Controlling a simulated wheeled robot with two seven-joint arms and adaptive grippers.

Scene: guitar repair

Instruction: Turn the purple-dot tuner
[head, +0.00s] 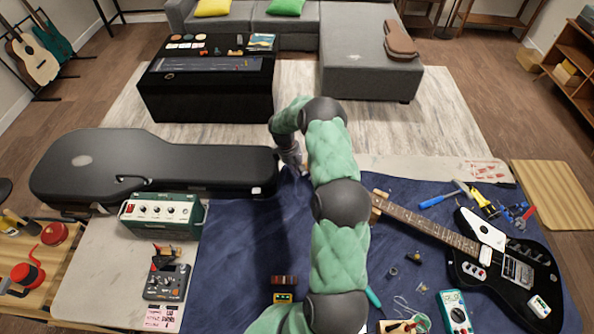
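The black electric guitar (510,270) lies on the blue cloth at the right, its neck (430,225) pointing up and left. Only a small wooden edge of its headstock (377,207) shows beside my arm, which hides the rest. I cannot make out any tuner or a purple dot. My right gripper (294,168) is at the far end of my green arm, near the back edge of the cloth and left of the headstock. It is small, dark and partly hidden, so its fingers cannot be read. My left gripper is not in view.
A black guitar case (150,165) lies at the left, close to my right gripper. A green amplifier (160,215) and pedal (167,282) stand in front of it. Tools, a multimeter (455,312) and small parts lie around the guitar. The cloth's left-centre (245,245) is mostly clear.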

